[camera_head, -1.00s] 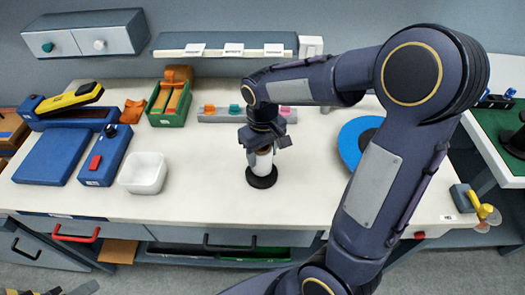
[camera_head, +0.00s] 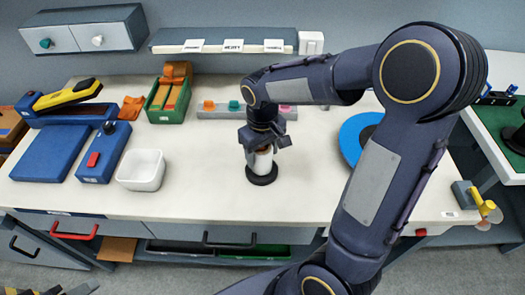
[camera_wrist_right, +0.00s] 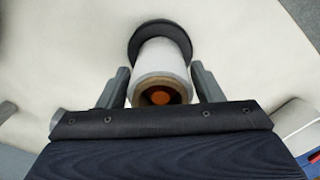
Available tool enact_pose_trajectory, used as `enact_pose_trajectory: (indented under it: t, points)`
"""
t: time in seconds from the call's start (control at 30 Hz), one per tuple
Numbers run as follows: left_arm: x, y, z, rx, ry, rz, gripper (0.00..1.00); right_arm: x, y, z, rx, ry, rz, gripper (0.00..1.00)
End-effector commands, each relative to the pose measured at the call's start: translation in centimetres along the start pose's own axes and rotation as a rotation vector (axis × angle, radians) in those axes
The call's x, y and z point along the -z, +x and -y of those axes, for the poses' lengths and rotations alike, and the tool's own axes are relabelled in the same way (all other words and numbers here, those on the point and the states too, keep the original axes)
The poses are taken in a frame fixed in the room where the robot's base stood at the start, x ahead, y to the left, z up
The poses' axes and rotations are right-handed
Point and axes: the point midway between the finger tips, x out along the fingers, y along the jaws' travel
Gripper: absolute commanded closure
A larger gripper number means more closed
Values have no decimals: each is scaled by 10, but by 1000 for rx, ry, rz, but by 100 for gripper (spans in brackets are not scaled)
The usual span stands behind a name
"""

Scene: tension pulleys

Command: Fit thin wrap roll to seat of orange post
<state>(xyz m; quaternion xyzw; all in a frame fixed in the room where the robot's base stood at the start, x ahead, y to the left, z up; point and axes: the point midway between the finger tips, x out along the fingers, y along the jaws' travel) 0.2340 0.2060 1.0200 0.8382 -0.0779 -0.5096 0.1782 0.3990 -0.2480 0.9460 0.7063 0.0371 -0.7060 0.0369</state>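The white thin wrap roll (camera_head: 260,163) stands upright on the round black base (camera_head: 262,178) at the middle of the bench. In the right wrist view the roll (camera_wrist_right: 160,68) is around the orange post (camera_wrist_right: 160,98), whose end shows inside the roll's hollow core. The dark disc of the base (camera_wrist_right: 160,27) shows beyond the roll. My right gripper (camera_head: 264,140) is over the top of the roll. In the wrist view its two fingers (camera_wrist_right: 160,86) stand on either side of the roll, with a small gap on each side. My left gripper is not in view.
A white square bin (camera_head: 141,170) and a blue device with a red switch (camera_head: 103,152) stand to the left. A grey rail with coloured knobs (camera_head: 220,111) lies behind. A blue disc (camera_head: 352,140) lies at the right. The bench top around the base is clear.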

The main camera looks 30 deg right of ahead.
Motion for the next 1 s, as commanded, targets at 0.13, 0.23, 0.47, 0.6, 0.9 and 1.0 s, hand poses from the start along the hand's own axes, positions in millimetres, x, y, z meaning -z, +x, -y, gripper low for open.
enact_pose_trajectory:
  t: [0.13,0.23,0.47,0.6,0.9,1.0]
  points:
    - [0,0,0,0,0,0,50,0,0,0,0,0,0,22]
    - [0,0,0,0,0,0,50,0,0,0,0,0,0,22]
    - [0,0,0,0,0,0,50,1,-6,0,0,0,-3,22]
    - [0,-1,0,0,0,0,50,1,-26,0,1,0,-6,22]
    - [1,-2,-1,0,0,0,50,1,-71,0,0,-1,-2,22]
    - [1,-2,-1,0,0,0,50,0,-77,0,0,-1,-1,22]
